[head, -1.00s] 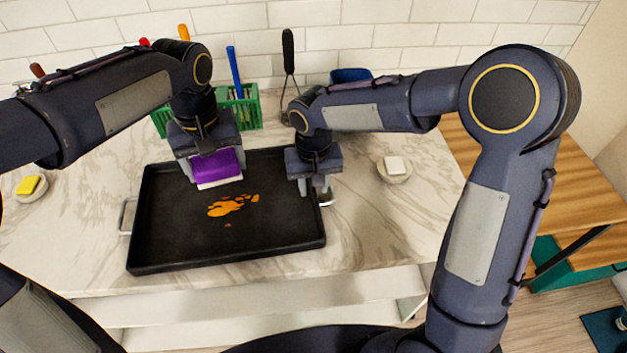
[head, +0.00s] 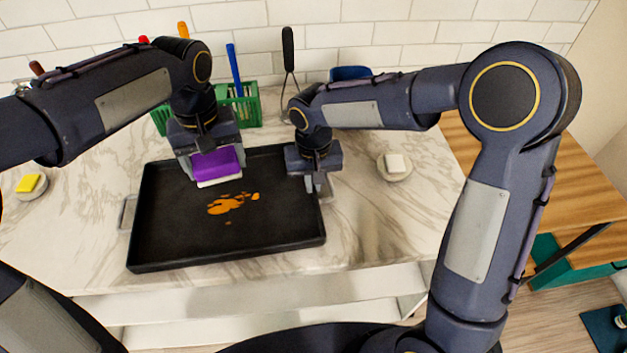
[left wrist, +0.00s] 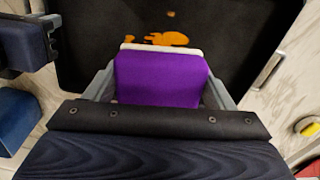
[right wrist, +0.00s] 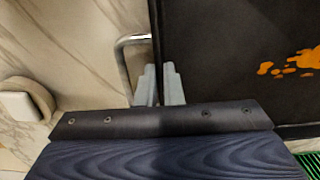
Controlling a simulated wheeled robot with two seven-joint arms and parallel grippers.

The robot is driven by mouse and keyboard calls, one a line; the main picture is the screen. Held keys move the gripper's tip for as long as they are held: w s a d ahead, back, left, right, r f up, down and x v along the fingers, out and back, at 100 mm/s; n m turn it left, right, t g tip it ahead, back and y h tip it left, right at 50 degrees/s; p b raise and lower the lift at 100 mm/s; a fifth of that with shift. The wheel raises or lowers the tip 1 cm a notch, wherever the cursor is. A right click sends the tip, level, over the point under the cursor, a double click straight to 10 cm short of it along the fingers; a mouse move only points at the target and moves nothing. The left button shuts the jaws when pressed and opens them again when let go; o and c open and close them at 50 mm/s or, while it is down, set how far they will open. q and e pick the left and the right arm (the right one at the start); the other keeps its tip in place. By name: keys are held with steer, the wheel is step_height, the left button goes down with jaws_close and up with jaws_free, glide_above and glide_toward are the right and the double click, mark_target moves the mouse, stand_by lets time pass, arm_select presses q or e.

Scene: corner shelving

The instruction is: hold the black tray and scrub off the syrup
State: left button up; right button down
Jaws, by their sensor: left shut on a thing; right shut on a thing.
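The black tray (head: 180,240) lies flat on the marble counter with a metal handle at each short end. Orange syrup (head: 226,204) is splattered near the middle of its floor; it also shows in the left wrist view (left wrist: 166,39). My left gripper (head: 216,168) is shut on a purple sponge with a white face (left wrist: 160,80), held over the back part of the tray, just behind the syrup. I cannot tell whether the sponge touches the tray. My right gripper (right wrist: 159,85) is shut at the tray's right edge, on the tray's rim or handle; the exact contact is partly hidden.
A green caddy (head: 240,108) with brushes stands behind the tray, near a black-handled utensil (head: 288,60) and a blue container (head: 350,74). A dish with a white block (head: 396,165) sits to the right, and a dish with a yellow sponge (head: 30,185) to the left.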

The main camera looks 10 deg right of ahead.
stand_by(0.8)
steer(key=c, duration=1.6)
jaws_free()
steer(key=shift+c, duration=0.2)
steer(key=shift+c, duration=0.2)
jaws_close()
